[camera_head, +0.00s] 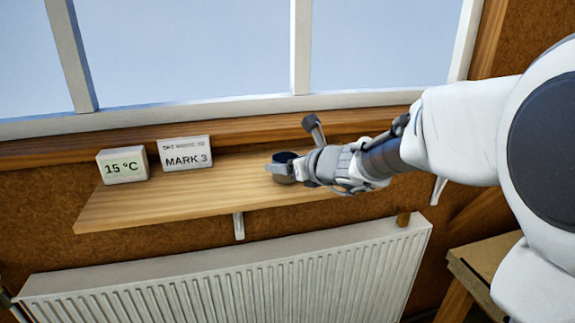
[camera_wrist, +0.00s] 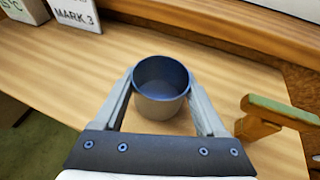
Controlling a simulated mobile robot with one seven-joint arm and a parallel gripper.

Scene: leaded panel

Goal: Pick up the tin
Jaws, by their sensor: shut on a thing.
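The tin (camera_wrist: 161,90) is a round, open-topped grey can with a dark blue inside. It stands upright between the fingers of my gripper (camera_wrist: 163,100) in the wrist view, and the fingers are shut on its two sides. In the head view the tin (camera_head: 286,164) is partly hidden by my gripper (camera_head: 283,172), which reaches in from the right. The tin is on or just above the wooden shelf (camera_head: 180,195); I cannot tell whether it touches. Its inside looks empty.
A "15 °C" display (camera_head: 123,166) and a "MARK 3" card (camera_head: 187,154) stand on the shelf to the left. A green-topped wooden object (camera_wrist: 272,115) is right of the tin in the wrist view. A window (camera_head: 200,50) is behind, a radiator (camera_head: 230,275) below.

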